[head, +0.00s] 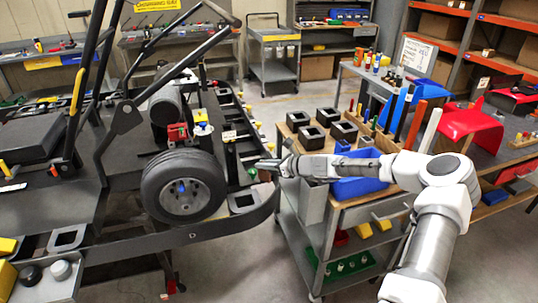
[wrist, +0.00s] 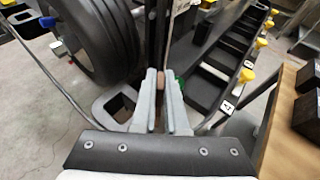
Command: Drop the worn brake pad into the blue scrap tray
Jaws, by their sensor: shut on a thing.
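My gripper (head: 268,164) is at the end of my outstretched arm, in the gap between the kart's wheel and the cart. In the wrist view its two fingers (wrist: 161,80) are close together, with a small brownish piece between their tips. This piece, likely the worn brake pad (wrist: 160,87), is mostly hidden by the fingers. In the head view I cannot make it out. A blue tray (head: 358,188) sits on the cart, right of my gripper and partly behind my forearm. Its inside is largely hidden.
The kart's black wheel (head: 183,186) and curved frame bar (head: 225,220) are left of and below my gripper. Several black square holders (head: 312,138) stand on the cart's wooden top. A row of tall coloured handles stands behind my arm. Open floor lies beyond, at the back.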

